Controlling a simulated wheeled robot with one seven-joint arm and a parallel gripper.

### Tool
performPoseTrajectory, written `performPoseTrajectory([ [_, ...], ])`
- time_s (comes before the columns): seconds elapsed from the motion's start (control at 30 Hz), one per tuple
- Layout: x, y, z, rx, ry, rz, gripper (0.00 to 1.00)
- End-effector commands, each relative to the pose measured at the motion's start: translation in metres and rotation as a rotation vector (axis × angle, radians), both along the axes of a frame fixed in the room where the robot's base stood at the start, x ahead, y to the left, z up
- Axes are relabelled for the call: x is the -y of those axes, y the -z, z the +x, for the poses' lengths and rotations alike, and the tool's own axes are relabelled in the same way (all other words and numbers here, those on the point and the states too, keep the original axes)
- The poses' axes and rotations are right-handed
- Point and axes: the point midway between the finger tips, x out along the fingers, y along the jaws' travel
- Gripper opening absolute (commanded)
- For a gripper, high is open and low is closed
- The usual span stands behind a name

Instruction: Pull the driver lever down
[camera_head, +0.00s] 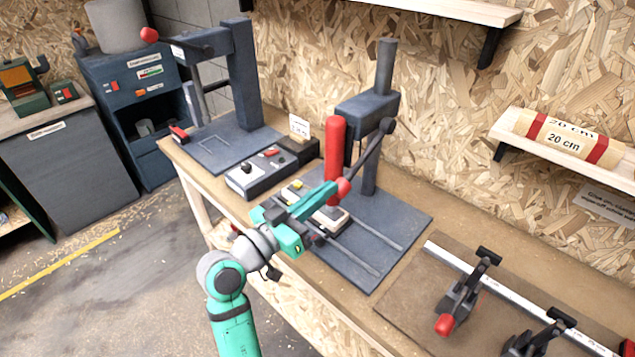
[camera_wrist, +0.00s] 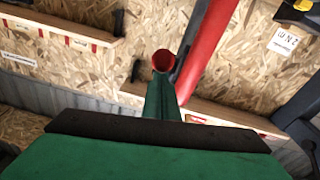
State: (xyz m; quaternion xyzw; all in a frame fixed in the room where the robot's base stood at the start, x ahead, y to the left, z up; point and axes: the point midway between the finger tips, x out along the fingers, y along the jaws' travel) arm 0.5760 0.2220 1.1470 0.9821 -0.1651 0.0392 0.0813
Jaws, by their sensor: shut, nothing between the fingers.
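The lever (camera_head: 367,158) is a dark rod on the press with the red cylinder (camera_head: 335,150). It slants down to the left from a dark pivot and ends in a red knob (camera_head: 343,187). My gripper (camera_head: 333,189) is shut and empty, with its green fingertips right at the knob. In the wrist view the red knob (camera_wrist: 163,60) shows just beyond the shut fingers (camera_wrist: 162,85), and the red cylinder (camera_wrist: 208,45) rises to the right behind it. Whether the fingertips touch the knob I cannot tell. My gripper hides part of the press's base plate (camera_head: 400,222).
A second press (camera_head: 243,75) with a red-knobbed lever (camera_head: 149,35) stands at the left. A control box (camera_head: 262,172) sits between the presses. Toggle clamps (camera_head: 465,290) and a metal rail lie at the right. A shelf (camera_head: 545,150) holds a labelled roll.

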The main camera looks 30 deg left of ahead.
Motion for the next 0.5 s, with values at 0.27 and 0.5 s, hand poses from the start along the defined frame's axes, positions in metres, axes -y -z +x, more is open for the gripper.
performPoseTrajectory([
  [0.27,0.003,0.017,0.006,-0.01,0.005,-0.001,0.0],
  [0.5,0.004,0.021,0.007,-0.016,0.005,-0.002,0.0],
])
